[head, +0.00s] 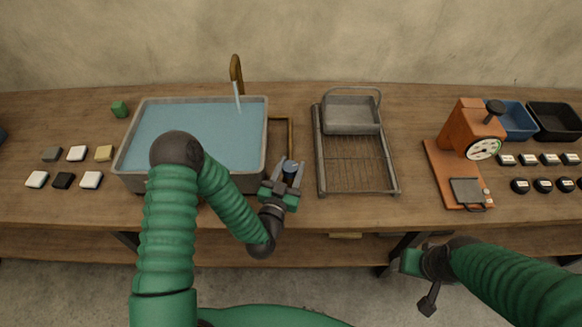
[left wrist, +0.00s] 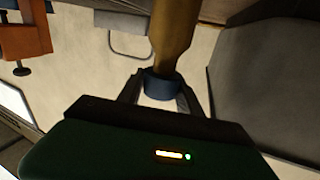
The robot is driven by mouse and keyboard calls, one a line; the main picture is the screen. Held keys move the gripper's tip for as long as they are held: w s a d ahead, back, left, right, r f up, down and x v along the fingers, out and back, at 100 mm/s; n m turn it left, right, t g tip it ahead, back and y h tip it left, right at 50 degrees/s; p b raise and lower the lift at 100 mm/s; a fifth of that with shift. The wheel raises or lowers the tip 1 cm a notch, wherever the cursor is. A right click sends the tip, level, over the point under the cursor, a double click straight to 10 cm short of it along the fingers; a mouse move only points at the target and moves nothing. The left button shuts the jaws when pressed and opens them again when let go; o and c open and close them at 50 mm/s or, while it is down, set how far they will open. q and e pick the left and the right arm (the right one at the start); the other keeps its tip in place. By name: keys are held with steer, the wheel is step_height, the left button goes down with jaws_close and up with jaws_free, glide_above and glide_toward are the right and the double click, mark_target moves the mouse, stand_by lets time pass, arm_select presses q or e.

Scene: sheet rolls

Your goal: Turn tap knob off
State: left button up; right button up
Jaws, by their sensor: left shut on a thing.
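The brass tap (head: 236,70) rises behind the basin (head: 264,140), and a pale stream of water (head: 238,96) runs from its spout. The basin holds blue water. The dark blue tap knob (head: 290,167) is at the front right of the basin, at the end of a brass pipe (head: 290,135). My left gripper (head: 289,172) is shut on the knob. In the left wrist view the knob (left wrist: 162,86) sits between the two fingers on the pipe's end. My right gripper (head: 420,280) hangs in front of the table, away from the tap; its jaw opening is unclear.
A wire rack (head: 355,165) with a grey tray (head: 351,115) stands right of the knob. An orange scale (head: 468,135), dark bins (head: 555,120) and small labelled pieces are farther right.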

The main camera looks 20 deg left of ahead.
arm_select(q)
steer(key=n+g+y, duration=0.1)
steer(key=n+y, duration=0.1)
steer(key=y, duration=0.2)
steer(key=n+y, duration=0.3)
steer(key=y, duration=0.1)
steer(key=shift+w+d+r+n+g, duration=0.1)
steer(key=shift+n+g, duration=0.2)
steer(key=shift+g, duration=0.1)
steer(key=n+g+y, duration=0.2)
steer(key=y, duration=0.2)
steer(key=shift+n, duration=0.4)
steer(key=n+g+y+b, duration=0.2)
steer(key=n+g+y, duration=0.1)
steer(key=g, duration=0.1)
steer(key=shift+y, duration=0.3)
steer(key=n+g+y+b, duration=0.1)
steer(key=n+g, duration=0.1)
steer(key=g, duration=0.1)
steer(key=shift+n+y, duration=0.3)
steer(key=shift+n+g+y+b, duration=0.3)
steer(key=shift+n+g+b, duration=0.15)
steer(key=shift+g, duration=0.35)
steer(key=o, duration=1)
steer(key=shift+o, duration=0.5)
